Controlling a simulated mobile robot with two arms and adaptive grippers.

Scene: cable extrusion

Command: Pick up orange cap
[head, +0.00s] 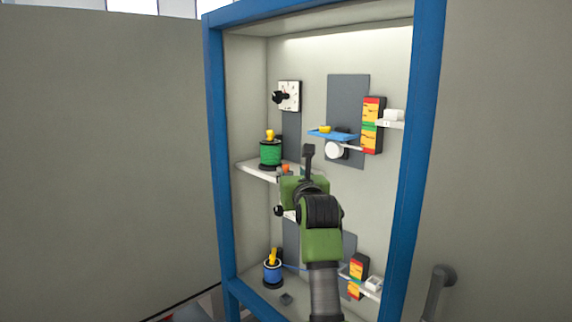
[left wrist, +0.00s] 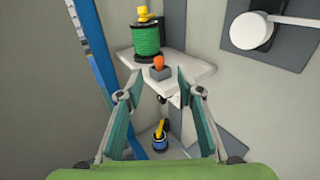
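The small orange cap (left wrist: 158,62) sits upright in a dark grey holder (left wrist: 158,73) on the white shelf (left wrist: 190,75). In the head view the orange cap (head: 285,167) shows small on the shelf (head: 256,172), just right of the green spool. My left gripper (left wrist: 158,82) is open and empty. Its two fingers stand apart on either side of the cap's line in the left wrist view, the cap a little beyond the tips. In the head view my left gripper (head: 308,155) hides part of the shelf. My right gripper is not in view.
A green spool (left wrist: 145,40) with a yellow top stands on the shelf left of the cap. A blue spool (head: 273,272) stands lower down. A white disc (left wrist: 255,30) is on the back wall. Blue frame posts (head: 222,150) bound the cabinet.

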